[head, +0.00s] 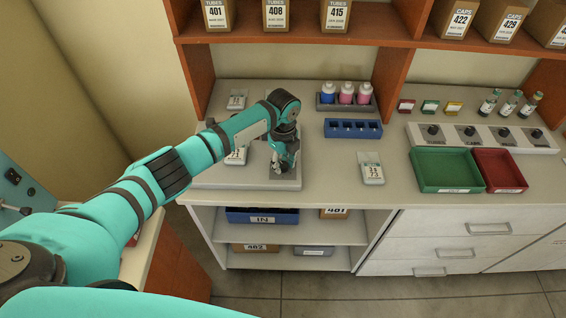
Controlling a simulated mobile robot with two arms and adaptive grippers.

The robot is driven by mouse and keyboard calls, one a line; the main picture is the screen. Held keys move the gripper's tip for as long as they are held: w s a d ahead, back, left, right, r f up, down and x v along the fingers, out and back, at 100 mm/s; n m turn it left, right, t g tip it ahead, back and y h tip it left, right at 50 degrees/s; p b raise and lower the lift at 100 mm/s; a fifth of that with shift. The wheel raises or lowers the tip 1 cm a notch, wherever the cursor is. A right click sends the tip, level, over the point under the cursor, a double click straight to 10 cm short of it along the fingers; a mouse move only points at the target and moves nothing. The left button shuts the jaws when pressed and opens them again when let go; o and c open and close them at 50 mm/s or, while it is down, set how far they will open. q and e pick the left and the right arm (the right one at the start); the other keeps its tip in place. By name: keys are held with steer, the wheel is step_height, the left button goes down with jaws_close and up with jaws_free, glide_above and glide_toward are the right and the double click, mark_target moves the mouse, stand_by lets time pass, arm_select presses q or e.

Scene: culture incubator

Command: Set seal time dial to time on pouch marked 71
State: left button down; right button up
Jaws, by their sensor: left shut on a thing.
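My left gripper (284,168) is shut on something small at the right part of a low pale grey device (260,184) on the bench. The fingers hide what they hold; I cannot tell whether it is the seal time dial. One white pouch (236,158) lies partly behind my left arm; its label shows what may be 71. Another pouch (236,99) lies farther back, and a third (372,170) lies to the right of the device. The third seems to read 31 and 73. No time setting is readable. My right gripper is not in view.
A blue rack (353,128) and a grey rack with three bottles (346,103) stand behind. At right are a green tray (446,170), a red tray (500,170) and a panel with several dark knobs (483,138). Shelves with boxes rise above the bench.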

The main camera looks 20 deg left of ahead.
mark_target(283, 165)
arm_select(q)
steer(key=m+b, duration=0.1)
steer(key=m, duration=0.5)
steer(key=m+b, duration=0.1)
steer(key=m, duration=0.5)
steer(key=shift+w+r+b, duration=0.1)
steer(key=shift+b, duration=0.2)
stand_by(0.4)
steer(key=c, duration=1)
jaws_free()
step_height(283, 165, up, 12)
